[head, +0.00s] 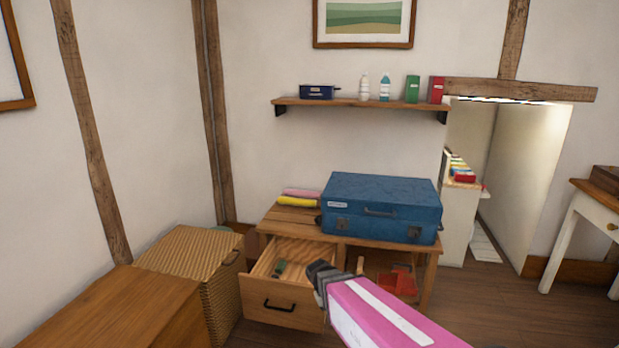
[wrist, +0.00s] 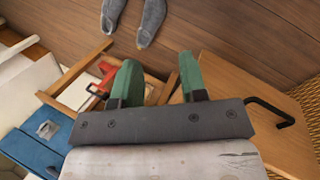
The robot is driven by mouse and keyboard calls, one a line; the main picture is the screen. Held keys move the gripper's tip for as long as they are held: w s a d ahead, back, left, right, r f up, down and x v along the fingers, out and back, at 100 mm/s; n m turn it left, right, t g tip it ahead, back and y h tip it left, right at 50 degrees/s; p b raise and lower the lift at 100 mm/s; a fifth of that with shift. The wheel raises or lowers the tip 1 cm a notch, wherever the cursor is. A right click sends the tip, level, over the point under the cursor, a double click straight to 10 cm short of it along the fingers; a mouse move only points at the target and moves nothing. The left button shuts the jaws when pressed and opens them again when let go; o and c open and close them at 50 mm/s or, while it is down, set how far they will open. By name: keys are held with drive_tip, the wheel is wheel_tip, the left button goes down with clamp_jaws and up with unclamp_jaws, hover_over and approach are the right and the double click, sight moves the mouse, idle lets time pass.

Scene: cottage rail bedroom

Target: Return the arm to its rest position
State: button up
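My gripper (head: 322,275) is at the end of my pink and white arm, in front of the low wooden table in the head view; its fingertips do not show clearly there. A small dark green item (head: 280,268) shows in the drawer.
A blue case (head: 380,207) rests on the low table (head: 280,216) beside pink and yellow rolls. A red item (head: 397,281) is underneath. A wicker hamper (head: 190,255) and wooden surface (head: 120,310) stand left. Grey slippers (wrist: 150,22) lie on the floor. A wall shelf (head: 360,104) is above.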

drive_tip(key=s+d+r+m+y, duration=0.2)
drive_tip(key=d+r+y, duration=0.2)
drive_tip(key=d, duration=0.5)
wheel_tip(320, 180, up, 2)
drive_tip(key=shift+d+r+m, duration=0.2)
drive_tip(key=shift+d+m, duration=0.1)
drive_tip(key=shift+m, duration=0.1)
drive_tip(key=shift+s, duration=0.1)
idle(0.4)
